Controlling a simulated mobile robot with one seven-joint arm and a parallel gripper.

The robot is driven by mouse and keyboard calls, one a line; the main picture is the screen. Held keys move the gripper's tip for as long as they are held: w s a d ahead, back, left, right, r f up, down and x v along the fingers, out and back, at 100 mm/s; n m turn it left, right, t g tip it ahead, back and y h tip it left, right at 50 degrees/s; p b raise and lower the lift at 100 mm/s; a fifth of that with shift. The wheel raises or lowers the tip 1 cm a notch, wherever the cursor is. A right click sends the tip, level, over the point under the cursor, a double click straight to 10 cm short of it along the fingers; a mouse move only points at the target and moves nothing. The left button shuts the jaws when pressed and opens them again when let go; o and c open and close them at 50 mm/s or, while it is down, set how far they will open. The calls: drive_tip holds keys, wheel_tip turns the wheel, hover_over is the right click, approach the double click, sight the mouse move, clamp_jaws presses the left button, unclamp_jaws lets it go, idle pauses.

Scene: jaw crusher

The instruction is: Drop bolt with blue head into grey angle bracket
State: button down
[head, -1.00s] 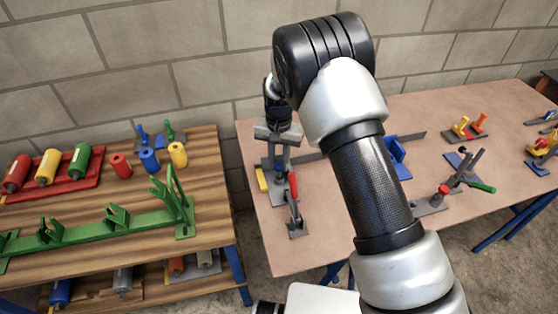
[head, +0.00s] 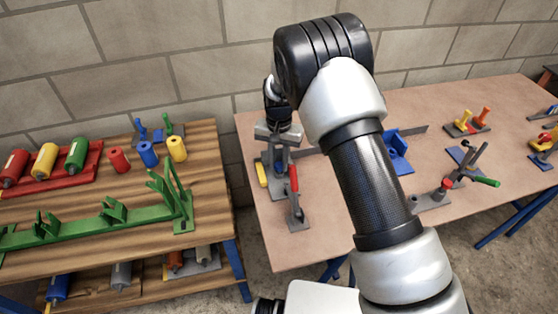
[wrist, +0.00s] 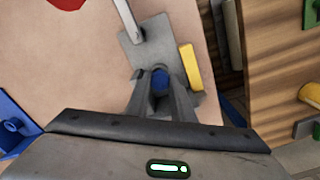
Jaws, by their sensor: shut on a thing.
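In the wrist view my gripper (wrist: 161,88) is shut on the blue-headed bolt (wrist: 160,79); only its round blue head shows between the grey fingers. The grey angle bracket cannot be clearly told apart from this grey metal. The bolt's shank and whether it touches the bracket are hidden.
A red-handled clamp (head: 294,180) stands close to my gripper on the bench's near side. A blue bracket (head: 397,155) is behind my arm. Several clamps stand farther right. A wooden table (head: 120,252) with cylinders and a green rack is at left.

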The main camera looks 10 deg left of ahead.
drive_tip(key=shift+f+b, duration=0.4)
drive_tip(key=shift+f, duration=0.3)
drive_tip(key=c, duration=1.5)
unclamp_jaws()
drive_tip(key=shift+f, duration=0.1)
drive_tip(key=shift+o, duration=0.2)
drive_tip(key=shift+d, duration=0.15)
drive_tip(key=shift+s+d+f, duration=0.1)
wheel_tip(320, 180, up, 18)
drive_tip(key=p, duration=0.1)
drive_tip(key=shift+a, duration=0.3)
